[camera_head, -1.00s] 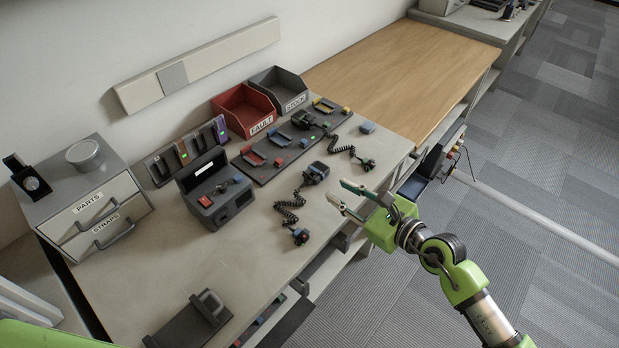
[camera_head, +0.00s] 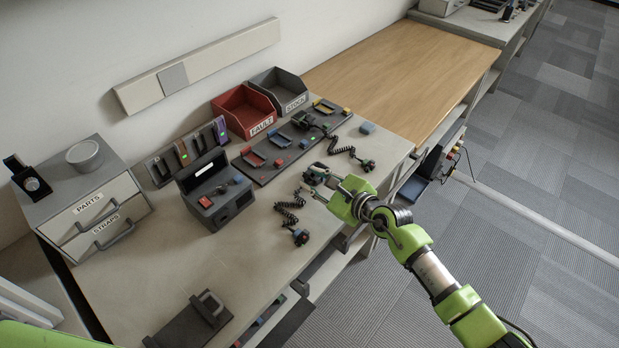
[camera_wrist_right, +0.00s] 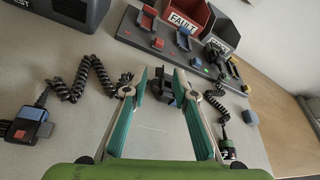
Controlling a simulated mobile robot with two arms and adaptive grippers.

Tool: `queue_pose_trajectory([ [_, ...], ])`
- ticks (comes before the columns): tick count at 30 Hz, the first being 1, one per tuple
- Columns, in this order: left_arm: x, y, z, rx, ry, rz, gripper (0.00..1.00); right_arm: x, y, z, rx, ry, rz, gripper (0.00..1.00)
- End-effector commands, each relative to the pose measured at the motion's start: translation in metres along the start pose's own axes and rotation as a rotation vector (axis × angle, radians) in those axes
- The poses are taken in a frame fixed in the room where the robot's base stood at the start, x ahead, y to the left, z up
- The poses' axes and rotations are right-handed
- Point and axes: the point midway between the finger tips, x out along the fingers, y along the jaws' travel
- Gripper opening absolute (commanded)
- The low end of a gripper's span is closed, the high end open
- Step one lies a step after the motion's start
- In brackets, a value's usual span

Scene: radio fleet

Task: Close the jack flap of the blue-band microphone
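A dark hand microphone (camera_head: 314,170) lies on the grey bench, with a coiled cord (camera_head: 288,207) running to a small block with blue and red parts (camera_head: 300,237). It looks bluish, but its band and jack flap are too small or covered to make out. My right gripper (camera_head: 316,184) is low at this microphone, its fingers partly covering it. In the right wrist view the microphone (camera_wrist_right: 164,86) sits at the fingertips, between the two spread fingers (camera_wrist_right: 162,76); contact cannot be told. My left gripper is not in view.
A second microphone (camera_head: 305,120) rests on the dark rack (camera_head: 262,170), its cord lying to the right. A grey tester box (camera_head: 228,212), the red FAULT bin (camera_head: 235,122) and the grey STOCK bin (camera_head: 268,92) stand nearby. The bench front (camera_head: 190,262) is mostly clear.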

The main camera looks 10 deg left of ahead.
Motion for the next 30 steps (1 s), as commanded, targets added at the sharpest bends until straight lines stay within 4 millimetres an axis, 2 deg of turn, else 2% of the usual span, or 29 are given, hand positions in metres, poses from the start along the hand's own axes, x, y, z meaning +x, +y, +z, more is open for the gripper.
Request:
queue_pose_trajectory([
  [6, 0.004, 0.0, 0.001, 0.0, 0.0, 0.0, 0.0, 0.018, 0.001, 0.0, 0.001, 0.0, 0.001, 0.26],
  [16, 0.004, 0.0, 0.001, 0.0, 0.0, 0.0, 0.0, 0.021, 0.0, 0.0, 0.0, 0.0, 0.0, 0.26],
  [17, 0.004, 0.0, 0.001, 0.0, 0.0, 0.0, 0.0, 0.021, 0.0, 0.0, 0.0, 0.0, 0.0, 0.23],
  [19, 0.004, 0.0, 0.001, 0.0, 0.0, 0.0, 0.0, 0.021, 0.0, 0.0, 0.001, 0.0, 0.0, 0.05],
  [20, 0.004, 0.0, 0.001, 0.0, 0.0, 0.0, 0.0, 0.021, 0.0, 0.0, 0.001, 0.0, 0.0, 0.0],
  [30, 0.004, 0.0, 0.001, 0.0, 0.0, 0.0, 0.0, 0.02, 0.0, 0.0, 0.017, 0.0, 0.008, 0.0],
])
